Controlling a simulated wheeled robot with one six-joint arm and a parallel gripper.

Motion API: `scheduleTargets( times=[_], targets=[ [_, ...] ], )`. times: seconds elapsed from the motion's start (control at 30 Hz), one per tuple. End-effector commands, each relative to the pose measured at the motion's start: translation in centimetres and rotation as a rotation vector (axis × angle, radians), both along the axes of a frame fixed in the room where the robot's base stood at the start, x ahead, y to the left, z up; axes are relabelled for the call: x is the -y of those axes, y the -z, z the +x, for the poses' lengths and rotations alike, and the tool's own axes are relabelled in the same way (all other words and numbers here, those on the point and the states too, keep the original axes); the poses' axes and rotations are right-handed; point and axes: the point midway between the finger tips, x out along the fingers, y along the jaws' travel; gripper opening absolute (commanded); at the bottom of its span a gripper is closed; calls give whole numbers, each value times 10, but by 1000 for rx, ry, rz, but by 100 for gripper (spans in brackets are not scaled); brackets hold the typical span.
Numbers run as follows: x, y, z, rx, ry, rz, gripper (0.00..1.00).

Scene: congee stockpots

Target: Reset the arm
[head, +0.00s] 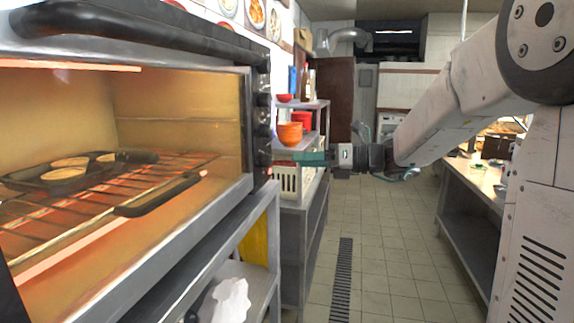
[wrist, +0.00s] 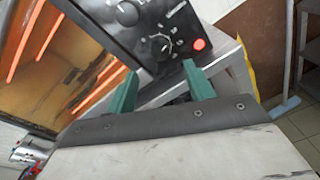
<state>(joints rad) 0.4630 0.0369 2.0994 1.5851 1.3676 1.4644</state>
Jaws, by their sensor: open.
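My gripper (head: 300,158) reaches in from the right side of the head view, in front of the oven's right edge. In the wrist view my gripper (wrist: 160,90) shows two green fingers set apart, with nothing held between them. The oven (head: 262,100) is lit orange inside and stands open at the left. Its control panel (wrist: 150,35), with knobs and a red light, lies beyond the fingertips in the wrist view. I cannot tell whether the fingers touch the panel.
A dark tray (head: 100,165) with round pale items sits on the oven rack (head: 60,215). Orange bowls (head: 290,133) stand on a shelf behind my gripper. A counter (head: 478,180) stands at the right. The tiled aisle (head: 390,240) between is clear.

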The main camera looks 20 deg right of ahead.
Motion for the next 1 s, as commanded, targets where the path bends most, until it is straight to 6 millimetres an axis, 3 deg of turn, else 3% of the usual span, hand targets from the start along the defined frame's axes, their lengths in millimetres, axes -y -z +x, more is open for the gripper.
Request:
scheduleTargets(
  times=[0.27,0.37,0.57,0.7,0.9,1.0],
  targets=[
    [0,3,-1,67,-13,-66,53],
    [-5,28,-13,141,-86,-231,53],
    [-37,87,-98,399,-492,-736,53],
    [-52,117,-177,648,-915,-1054,53],
    [-39,143,-274,999,-1568,-1366,53],
    [-28,146,-304,1112,-1815,-1457,53]
  ],
)
